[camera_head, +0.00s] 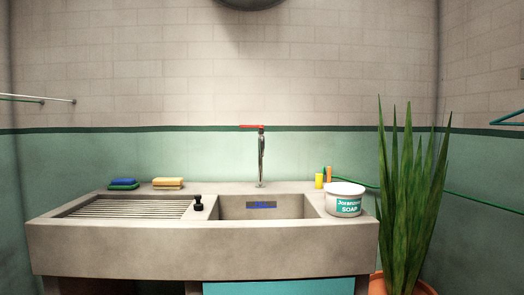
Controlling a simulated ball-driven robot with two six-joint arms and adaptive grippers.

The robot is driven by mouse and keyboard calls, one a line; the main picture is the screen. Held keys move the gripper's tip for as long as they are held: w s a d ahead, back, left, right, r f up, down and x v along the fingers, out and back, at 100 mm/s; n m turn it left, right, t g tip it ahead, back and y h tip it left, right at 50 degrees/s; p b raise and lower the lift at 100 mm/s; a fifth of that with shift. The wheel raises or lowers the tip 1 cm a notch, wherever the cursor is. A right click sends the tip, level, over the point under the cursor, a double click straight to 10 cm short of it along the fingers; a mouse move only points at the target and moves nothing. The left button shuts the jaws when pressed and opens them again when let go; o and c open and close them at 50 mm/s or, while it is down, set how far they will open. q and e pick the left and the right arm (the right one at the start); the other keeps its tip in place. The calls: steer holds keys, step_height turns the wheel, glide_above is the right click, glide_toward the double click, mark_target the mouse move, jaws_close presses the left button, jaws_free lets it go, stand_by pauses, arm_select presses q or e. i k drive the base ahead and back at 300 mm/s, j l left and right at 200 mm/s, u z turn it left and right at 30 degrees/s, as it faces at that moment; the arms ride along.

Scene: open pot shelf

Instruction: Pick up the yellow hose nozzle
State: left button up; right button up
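A small upright yellow piece (319,181) stands on the back right of the concrete sink counter, left of the white soap tub. It may be the yellow hose nozzle, but it is too small to be sure. An orange piece (329,174) stands right beside it, partly behind the tub. A green hose (460,197) runs along the right wall and behind the plant towards these pieces; where it ends is hidden. Neither of my grippers is in view.
The white soap tub (344,200) stands at the counter's right. A tall plant (408,200) is further right. A tap (260,160) rises behind the basin. Sponges (168,183), (123,183) and a black stopper-like object (198,203) are on the left half. The counter's front (200,250) is clear.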

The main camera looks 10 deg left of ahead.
mark_target(319, 176)
steer(key=u, duration=0.35)
steer(key=i+l+u, duration=0.2)
steer(key=i+u, duration=0.25)
steer(key=i+l+u, duration=0.2)
steer(key=u, duration=0.25)
steer(key=l, duration=0.05)
